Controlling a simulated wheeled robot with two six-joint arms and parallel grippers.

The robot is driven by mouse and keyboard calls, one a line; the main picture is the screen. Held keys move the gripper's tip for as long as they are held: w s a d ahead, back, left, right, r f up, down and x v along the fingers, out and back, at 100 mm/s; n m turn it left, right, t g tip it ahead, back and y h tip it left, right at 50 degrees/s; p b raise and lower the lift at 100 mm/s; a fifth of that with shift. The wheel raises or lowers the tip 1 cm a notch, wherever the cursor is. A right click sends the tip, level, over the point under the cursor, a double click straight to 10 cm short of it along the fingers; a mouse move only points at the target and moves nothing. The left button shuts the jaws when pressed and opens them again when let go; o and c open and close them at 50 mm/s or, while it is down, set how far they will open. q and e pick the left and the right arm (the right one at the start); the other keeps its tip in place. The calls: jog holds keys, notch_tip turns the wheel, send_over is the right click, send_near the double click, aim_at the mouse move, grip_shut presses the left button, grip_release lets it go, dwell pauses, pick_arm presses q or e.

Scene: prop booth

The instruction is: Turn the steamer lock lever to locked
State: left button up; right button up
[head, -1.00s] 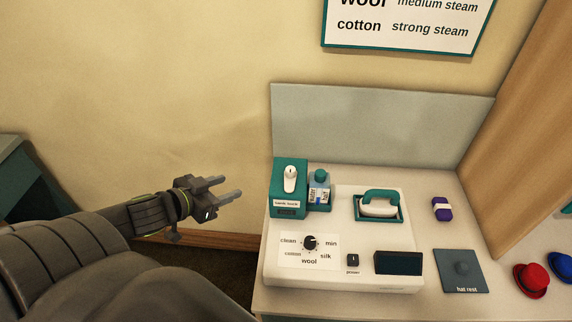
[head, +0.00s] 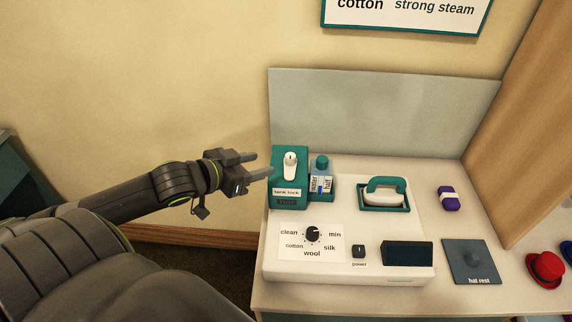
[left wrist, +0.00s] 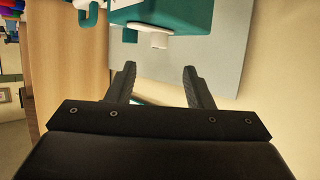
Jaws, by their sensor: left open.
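The white lock lever (head: 290,163) sits on the teal tank lock box (head: 290,184) at the back left of the white steamer unit (head: 350,273). It stands near upright in the head view. In the left wrist view the lever (left wrist: 153,40) shows ahead, beyond the fingertips. My left gripper (head: 262,164) is open and empty, just left of the box, its fingers pointing right toward the lever. It does not hold the lever. Both fingers also show in the left wrist view (left wrist: 158,77). My right gripper is not in view.
A water bottle (head: 321,180) stands close to the right of the lock box. A teal-handled iron (head: 385,191), a dial (head: 312,234) and a dark display (head: 408,253) are on the unit. A purple item (head: 448,198), a hat rest (head: 470,263) and a red hat (head: 545,268) lie right. A grey panel (head: 380,120) rises behind.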

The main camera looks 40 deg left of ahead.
aim_at(287, 158)
pick_arm(q)
jog(key=b+x, duration=0.1)
jog(key=x, duration=0.7)
jog(key=shift+w+r, duration=0.1)
jog(key=shift+x, duration=0.9)
jog(key=shift+d, duration=0.1)
jog(key=shift+c, duration=0.5)
